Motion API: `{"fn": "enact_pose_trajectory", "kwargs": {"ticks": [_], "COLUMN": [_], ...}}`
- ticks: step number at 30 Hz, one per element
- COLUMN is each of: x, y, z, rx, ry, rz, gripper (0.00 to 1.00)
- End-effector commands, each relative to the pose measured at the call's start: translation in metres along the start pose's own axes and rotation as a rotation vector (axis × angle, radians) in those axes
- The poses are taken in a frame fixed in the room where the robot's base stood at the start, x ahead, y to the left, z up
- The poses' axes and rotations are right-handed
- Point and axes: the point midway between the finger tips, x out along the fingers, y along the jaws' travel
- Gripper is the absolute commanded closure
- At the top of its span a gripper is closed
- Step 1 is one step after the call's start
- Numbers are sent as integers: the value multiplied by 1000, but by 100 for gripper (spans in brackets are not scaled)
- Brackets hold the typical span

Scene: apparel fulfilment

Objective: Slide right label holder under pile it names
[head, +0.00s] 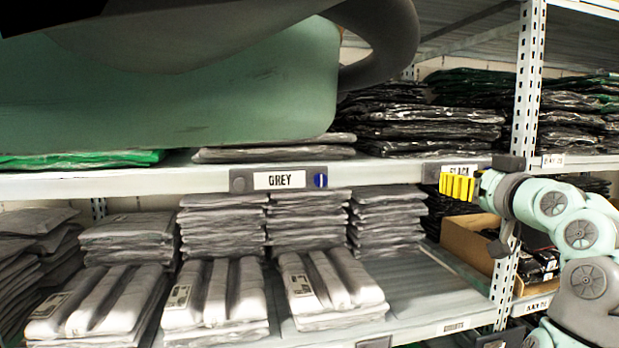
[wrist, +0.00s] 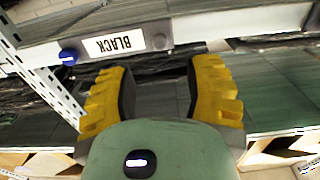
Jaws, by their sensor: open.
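The right label holder (head: 432,172) reads BLACK and sits on the front edge of the upper shelf. My arm and gripper cover part of it in the head view. In the wrist view the BLACK holder (wrist: 127,43) appears upside down, with a blue knob at its left end. The black garment pile (head: 420,125) lies on the shelf above and left of it. The left label holder (head: 279,180) reads GREY, under flat grey packs (head: 275,153). My gripper (head: 458,187) has yellow fingers, open and empty, just in front of the BLACK holder; the fingertips also show apart in the wrist view (wrist: 162,68).
An upright post (head: 527,90) stands right of the holder, with more dark packs (head: 580,115) beyond it. Grey stacks (head: 305,220) fill the lower shelf, whose right part is bare. A cardboard box (head: 470,245) is below my gripper.

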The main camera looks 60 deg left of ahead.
Motion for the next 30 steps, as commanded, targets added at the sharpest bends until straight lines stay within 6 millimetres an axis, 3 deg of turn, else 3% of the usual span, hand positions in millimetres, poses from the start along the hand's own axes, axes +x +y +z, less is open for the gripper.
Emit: {"fn": "enact_pose_trajectory", "kwargs": {"ticks": [3,9,30], "x": [-19,-38,-42], "y": [2,2,7], "z": [0,0,0], "rx": [4,2,17], "ry": [2,3,17], "rz": [5,4,22], "gripper": [49,49,49]}}
